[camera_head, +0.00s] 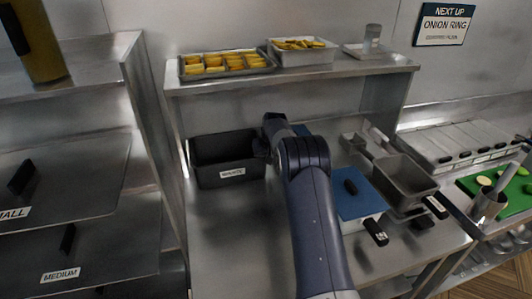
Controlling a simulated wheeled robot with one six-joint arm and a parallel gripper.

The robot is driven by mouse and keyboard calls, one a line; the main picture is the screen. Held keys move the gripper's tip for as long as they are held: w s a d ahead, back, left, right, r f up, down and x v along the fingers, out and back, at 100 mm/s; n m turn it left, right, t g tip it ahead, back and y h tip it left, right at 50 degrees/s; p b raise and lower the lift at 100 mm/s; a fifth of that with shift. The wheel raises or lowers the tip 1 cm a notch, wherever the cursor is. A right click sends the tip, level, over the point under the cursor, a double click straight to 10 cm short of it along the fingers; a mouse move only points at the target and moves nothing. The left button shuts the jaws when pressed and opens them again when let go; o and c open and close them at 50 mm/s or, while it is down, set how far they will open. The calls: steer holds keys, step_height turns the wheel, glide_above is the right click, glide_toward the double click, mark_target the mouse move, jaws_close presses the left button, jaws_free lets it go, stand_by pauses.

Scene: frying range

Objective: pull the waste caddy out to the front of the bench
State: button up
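A black open bin (228,160) stands on the steel bench under the raised shelf, towards the back left. A white label sits on its front, too small to read surely; it looks like the waste caddy. The bin is upright and its inside looks dark and empty. My arm reaches in from the front, and my gripper (266,148) is at the bin's right end, close to its right wall. The fingers are mostly hidden behind my wrist, so I cannot tell whether they touch or hold the wall.
The bench (235,240) is clear in front of the bin. Right of my arm are a blue-lidded container (357,195) and a metal basket (402,177). The raised shelf (290,78) above holds a tray of yellow food (225,64). A steel upright stands close left of the bin.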

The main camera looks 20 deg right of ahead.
steer(key=shift+c, duration=0.3)
jaws_close()
stand_by(0.4)
